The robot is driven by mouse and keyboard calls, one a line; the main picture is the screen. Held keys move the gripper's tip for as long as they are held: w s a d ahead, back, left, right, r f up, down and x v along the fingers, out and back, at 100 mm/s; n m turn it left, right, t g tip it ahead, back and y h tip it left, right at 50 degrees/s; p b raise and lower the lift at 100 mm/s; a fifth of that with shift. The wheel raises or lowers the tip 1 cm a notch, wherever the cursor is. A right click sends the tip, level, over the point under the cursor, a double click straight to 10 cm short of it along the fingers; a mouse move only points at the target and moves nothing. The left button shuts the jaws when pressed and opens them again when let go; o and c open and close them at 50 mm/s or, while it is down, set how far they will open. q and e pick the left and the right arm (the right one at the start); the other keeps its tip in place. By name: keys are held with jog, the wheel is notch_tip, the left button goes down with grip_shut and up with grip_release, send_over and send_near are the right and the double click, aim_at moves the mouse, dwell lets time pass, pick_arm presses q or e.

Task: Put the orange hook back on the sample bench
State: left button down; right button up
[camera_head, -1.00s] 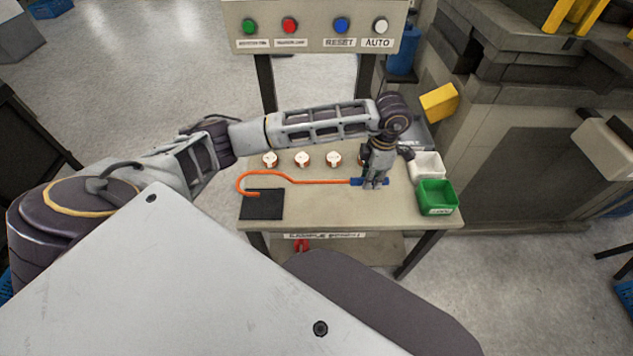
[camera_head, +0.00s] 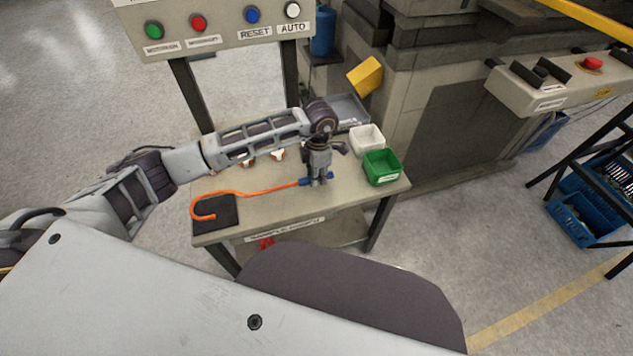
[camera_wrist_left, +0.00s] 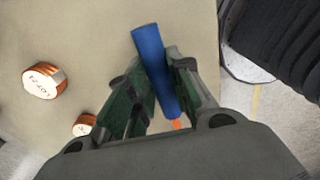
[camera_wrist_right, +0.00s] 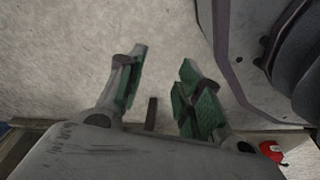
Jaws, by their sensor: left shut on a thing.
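The orange hook (camera_head: 252,192) has a blue handle (camera_wrist_left: 150,62) and a curled orange end. It lies along the front of the sample bench (camera_head: 352,195), with the curl over a black mat (camera_head: 226,222). I cannot tell whether it touches the bench. My left gripper (camera_head: 317,182) points down over the bench and is shut on the blue handle. In the left wrist view, the handle sits between the fingers (camera_wrist_left: 152,85). My right gripper (camera_wrist_right: 162,72) is open and empty above the floor, outside the head view.
A green bin (camera_head: 382,168) and a white bin (camera_head: 366,140) stand at the bench's right. A button panel (camera_head: 225,30) rises behind. A machine (camera_head: 450,125) stands to the right.

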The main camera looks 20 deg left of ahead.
jog(key=shift+s, duration=0.2)
pick_arm(q)
jog(key=shift+f, duration=1.85)
pick_arm(e)
jog(key=shift+w+a+r, duration=0.15)
jog(key=shift+w+r, duration=0.05)
jog(key=shift+r, duration=0.2)
jog(key=shift+s+f, duration=0.1)
jog(key=shift+s, duration=0.05)
pick_arm(q)
jog(key=c, duration=1.6)
grip_release()
jog(key=shift+c, duration=0.2)
jog(key=o, duration=0.4)
jog(key=shift+c, duration=0.2)
pick_arm(e)
jog(key=shift+w, duration=0.2)
